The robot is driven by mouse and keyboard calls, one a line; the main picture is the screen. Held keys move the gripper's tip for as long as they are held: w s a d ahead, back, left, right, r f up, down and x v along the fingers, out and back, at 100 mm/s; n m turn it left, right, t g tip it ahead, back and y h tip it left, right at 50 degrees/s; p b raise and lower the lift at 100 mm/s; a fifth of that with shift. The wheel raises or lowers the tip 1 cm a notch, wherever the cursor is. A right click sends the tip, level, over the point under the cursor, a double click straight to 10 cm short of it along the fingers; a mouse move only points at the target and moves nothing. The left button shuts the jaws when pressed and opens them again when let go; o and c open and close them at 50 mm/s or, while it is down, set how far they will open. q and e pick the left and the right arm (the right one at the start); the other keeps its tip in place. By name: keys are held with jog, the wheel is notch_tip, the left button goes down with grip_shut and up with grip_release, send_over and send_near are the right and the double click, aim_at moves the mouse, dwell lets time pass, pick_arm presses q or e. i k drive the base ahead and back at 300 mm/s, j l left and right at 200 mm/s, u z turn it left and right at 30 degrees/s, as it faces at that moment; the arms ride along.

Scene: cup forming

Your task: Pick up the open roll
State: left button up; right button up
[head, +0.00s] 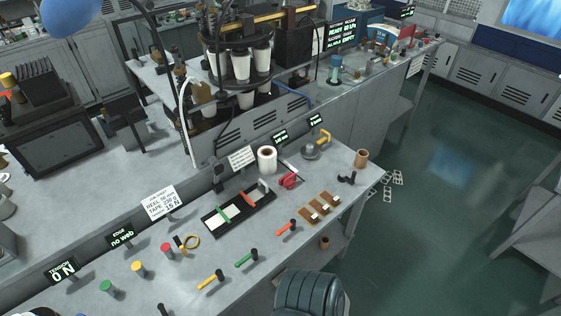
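A white roll (267,159) with a dark core opening stands upright on the grey workbench (215,266), behind the black tray. A smaller brown roll or cup (361,159) stands near the bench's far right corner. Another small brown cylinder (324,243) is at the bench's front edge. I cannot tell from their look which of these is the open roll. Neither of my grippers can be made out in the head view, and nothing is seen touching the rolls.
A black tray (209,223) with green and red bars lies left of centre. Coloured levers (246,259) and buttons (138,267) line the front. Brown pieces (321,207) lie at right. A dark ribbed object (311,294) stands at the front. Green floor (445,215) is largely clear.

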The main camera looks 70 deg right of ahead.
aim_at(267, 160)
jog(key=z, duration=2.2)
jog(key=i+l+z, duration=0.3)
jog(key=l, duration=0.15)
jog(key=i+l+z, duration=0.25)
jog(key=l, duration=0.2)
jog(key=i+l+z, duration=0.15)
jog(key=l+z, duration=0.15)
jog(key=l, duration=0.1)
